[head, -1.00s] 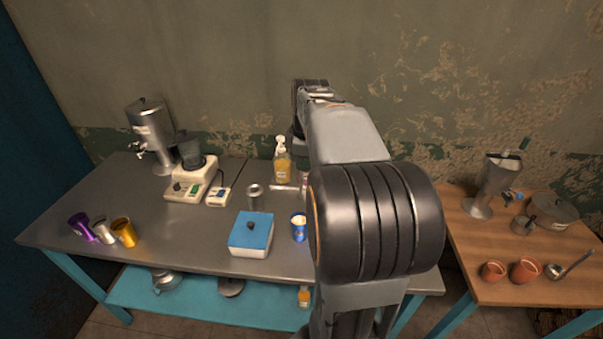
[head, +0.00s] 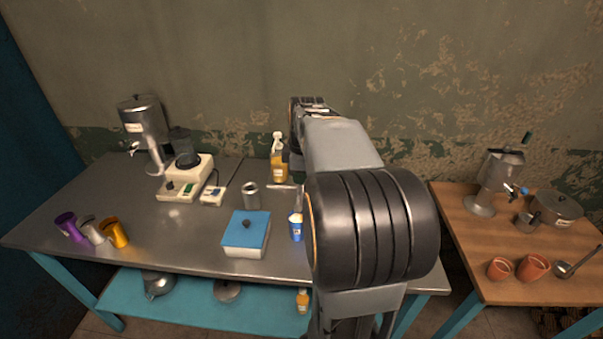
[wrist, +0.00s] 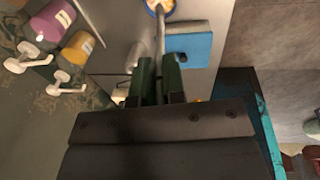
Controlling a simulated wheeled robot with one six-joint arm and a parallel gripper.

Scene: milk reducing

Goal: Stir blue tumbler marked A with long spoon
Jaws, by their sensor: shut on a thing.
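The blue tumbler (head: 296,231) stands on the metal table, just left of my arm in the head view. Its mark cannot be read. In the wrist view the tumbler (wrist: 151,4) is cut by the top edge, with pale contents inside. My gripper (wrist: 159,66) is shut on the long spoon (wrist: 161,35), whose thin handle runs from between the green fingers up to the tumbler. The spoon's far end is at the tumbler's mouth; its depth inside is unclear. My arm hides the gripper in the head view.
A white box with a blue lid (head: 245,235) stands left of the tumbler. A metal can (head: 251,195) and a pump bottle (head: 279,165) are behind. Purple, silver and gold cups (head: 115,233) are at the far left. A wooden table (head: 465,231) is at right.

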